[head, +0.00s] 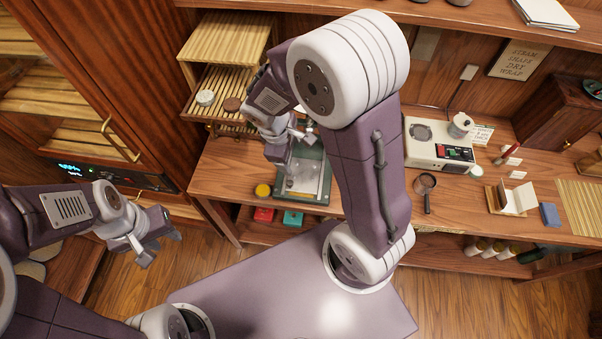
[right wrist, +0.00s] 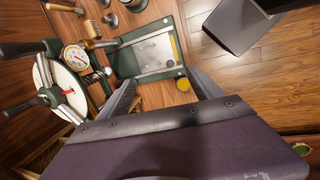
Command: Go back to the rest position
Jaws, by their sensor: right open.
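My right gripper (head: 300,138) is over the workbench in the head view, in front of the slatted rack and above a green-framed tray (head: 325,198). In the right wrist view its two fingers (right wrist: 163,92) are spread with nothing between them, and the tray (right wrist: 122,63) lies beyond them. My left gripper (head: 160,247) is at the left of the head view, over the floor in front of the cabinet. Its fingers are apart and empty. My right arm hides part of the bench.
A slatted rack (head: 228,40) holds a pale round cake (head: 205,97) and a brown one (head: 232,104). A yellow disc (head: 263,190) lies beside the tray. A press with a dial gauge (right wrist: 76,57) stands left in the wrist view.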

